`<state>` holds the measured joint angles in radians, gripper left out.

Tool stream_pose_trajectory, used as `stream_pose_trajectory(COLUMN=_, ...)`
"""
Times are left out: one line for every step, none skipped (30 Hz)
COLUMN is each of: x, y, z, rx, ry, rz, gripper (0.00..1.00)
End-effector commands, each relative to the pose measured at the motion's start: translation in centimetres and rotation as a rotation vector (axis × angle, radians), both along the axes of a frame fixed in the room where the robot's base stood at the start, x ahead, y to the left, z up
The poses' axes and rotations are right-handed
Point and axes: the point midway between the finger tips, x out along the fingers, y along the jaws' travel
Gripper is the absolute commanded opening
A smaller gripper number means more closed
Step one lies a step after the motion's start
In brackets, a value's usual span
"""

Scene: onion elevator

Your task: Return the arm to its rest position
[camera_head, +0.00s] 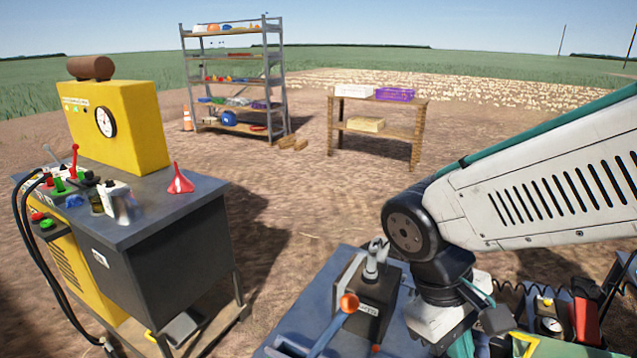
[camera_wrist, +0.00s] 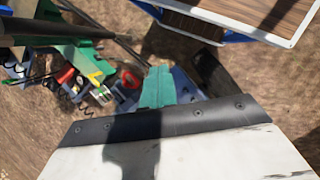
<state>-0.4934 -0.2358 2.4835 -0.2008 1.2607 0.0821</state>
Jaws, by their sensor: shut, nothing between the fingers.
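My arm (camera_head: 540,200) shows in the head view as a large white and teal link with a row of dark slots. It runs from a dark round joint (camera_head: 410,225) up and out past the right edge. Below that joint, a black and white part of my arm stands over the blue deck. My gripper cannot be made out in either view. In the wrist view, a white surface with a dark screwed band (camera_wrist: 160,125) fills the bottom, with a teal piece (camera_wrist: 157,88) above it. Nothing held is visible.
A grey bench with a yellow gauge box (camera_head: 118,125) and red funnel (camera_head: 180,180) stands left. A metal shelf rack (camera_head: 233,56) and wooden table (camera_head: 375,106) stand farther back on bare soil. A wooden panel (camera_wrist: 255,22) shows at the wrist view's top right.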

Motion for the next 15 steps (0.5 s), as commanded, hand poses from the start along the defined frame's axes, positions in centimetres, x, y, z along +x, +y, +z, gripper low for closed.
stream_pose_trajectory(x=-0.4, y=-0.8, z=1.0, rx=0.063, ry=-0.037, rz=-0.054, gripper=0.00)
stream_pose_trajectory(x=-0.7, y=-1.2, z=1.5, rx=0.098, ry=-0.056, rz=-0.081, gripper=0.00)
stream_pose_trajectory(x=-1.0, y=-1.7, z=2.2, rx=0.142, ry=-0.084, rz=-0.119, gripper=0.00)
stream_pose_trajectory(x=-1.3, y=-2.0, z=2.7, rx=0.172, ry=-0.109, rz=-0.150, gripper=0.00)
stream_pose_trajectory(x=-1.6, y=-2.4, z=3.2, rx=0.201, ry=-0.134, rz=-0.183, gripper=0.00)
stream_pose_trajectory(x=-1.9, y=-2.9, z=3.8, rx=0.233, ry=-0.170, rz=-0.226, gripper=0.00)
stream_pose_trajectory(x=-2.1, y=-3.3, z=4.3, rx=0.254, ry=-0.199, rz=-0.260, gripper=0.00)
stream_pose_trajectory(x=-2.4, y=-3.7, z=4.8, rx=0.271, ry=-0.227, rz=-0.293, gripper=0.00)
stream_pose_trajectory(x=-2.7, y=-4.3, z=5.3, rx=0.289, ry=-0.262, rz=-0.333, gripper=0.00)
stream_pose_trajectory(x=-2.9, y=-4.7, z=5.7, rx=0.298, ry=-0.288, rz=-0.358, gripper=0.00)
stream_pose_trajectory(x=-3.1, y=-5.2, z=6.1, rx=0.304, ry=-0.313, rz=-0.381, gripper=0.00)
stream_pose_trajectory(x=-3.3, y=-5.8, z=6.6, rx=0.306, ry=-0.344, rz=-0.406, gripper=0.00)
stream_pose_trajectory(x=-3.4, y=-6.2, z=6.9, rx=0.307, ry=-0.365, rz=-0.424, gripper=0.00)
stream_pose_trajectory(x=-3.5, y=-6.6, z=7.2, rx=0.309, ry=-0.383, rz=-0.440, gripper=0.00)
stream_pose_trajectory(x=-3.6, y=-6.9, z=7.5, rx=0.309, ry=-0.402, rz=-0.457, gripper=0.00)
